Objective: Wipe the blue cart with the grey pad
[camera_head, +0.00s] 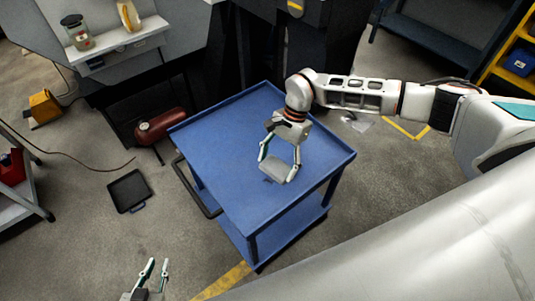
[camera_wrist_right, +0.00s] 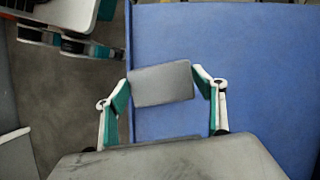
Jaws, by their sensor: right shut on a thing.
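The blue cart (camera_head: 222,145) stands in the middle of the head view, its flat top bare apart from my right gripper and the pad. My right gripper (camera_head: 279,170) is over the right front part of the top, fingers pointing down. It is shut on the grey pad (camera_head: 275,173), which also shows between the fingers in the right wrist view (camera_wrist_right: 161,84). The pad is at or just above the top; I cannot tell whether it touches. My left gripper (camera_head: 156,267) is open and empty, low in the head view, left of the cart.
A black handle (camera_head: 197,190) sticks out from the cart's left side. A red cylinder (camera_head: 160,126) and a dark flat tray (camera_head: 129,191) lie on the floor at left. Machinery (camera_head: 190,45) stands behind the cart. Floor between tray and cart is clear.

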